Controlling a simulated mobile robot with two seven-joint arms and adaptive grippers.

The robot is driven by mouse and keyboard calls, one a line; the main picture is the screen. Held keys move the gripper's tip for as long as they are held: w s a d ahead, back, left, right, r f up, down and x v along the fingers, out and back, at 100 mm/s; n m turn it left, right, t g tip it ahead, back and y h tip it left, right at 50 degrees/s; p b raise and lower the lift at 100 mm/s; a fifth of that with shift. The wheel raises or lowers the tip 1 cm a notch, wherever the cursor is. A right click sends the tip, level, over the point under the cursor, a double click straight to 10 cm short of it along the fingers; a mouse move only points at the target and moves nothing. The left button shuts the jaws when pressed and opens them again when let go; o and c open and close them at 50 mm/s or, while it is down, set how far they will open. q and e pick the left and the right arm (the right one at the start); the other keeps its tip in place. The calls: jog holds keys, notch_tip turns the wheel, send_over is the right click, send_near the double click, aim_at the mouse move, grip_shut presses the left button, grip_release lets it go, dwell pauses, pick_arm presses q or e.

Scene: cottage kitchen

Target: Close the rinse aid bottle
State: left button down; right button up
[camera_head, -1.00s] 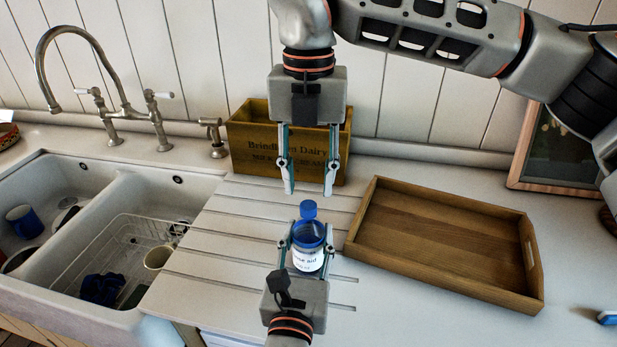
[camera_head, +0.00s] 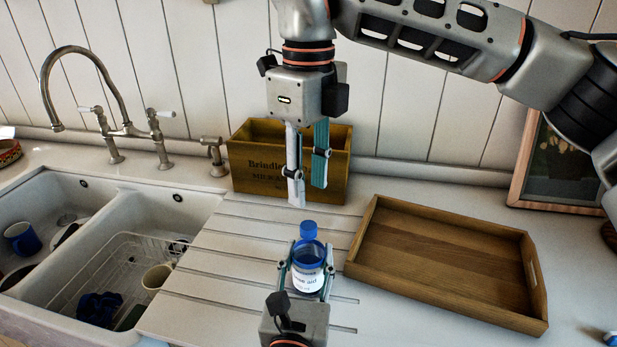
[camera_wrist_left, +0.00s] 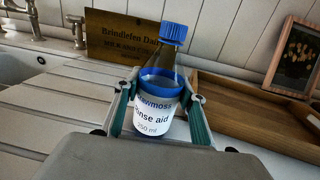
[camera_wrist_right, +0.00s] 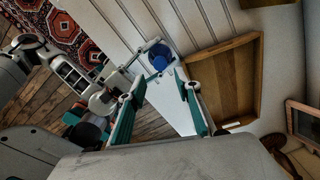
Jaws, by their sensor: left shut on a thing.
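The rinse aid bottle (camera_head: 308,277) stands upright with a white label and a blue band; it also shows in the left wrist view (camera_wrist_left: 155,118). Its blue cap (camera_head: 308,229) sits on the neck, also seen in the left wrist view (camera_wrist_left: 173,33); I cannot tell whether it is tight. My left gripper (camera_head: 306,268) is shut on the bottle's body, one finger on each side. My right gripper (camera_head: 308,194) is open and empty, pointing down above and apart from the cap. In the right wrist view the cap (camera_wrist_right: 159,62) shows beyond the open fingers.
A wooden tray (camera_head: 445,262) lies right of the bottle. A wooden crate (camera_head: 245,170) stands behind, near the wall. The double sink (camera_head: 110,190) with a tap, wire rack and mugs is at left. The grooved drainboard (camera_head: 225,265) between sink and bottle is clear.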

aim_at(309, 225)
dwell(0.4)
jog(key=shift+f, duration=4)
grip_shut()
jog(key=shift+o, duration=0.8)
grip_release()
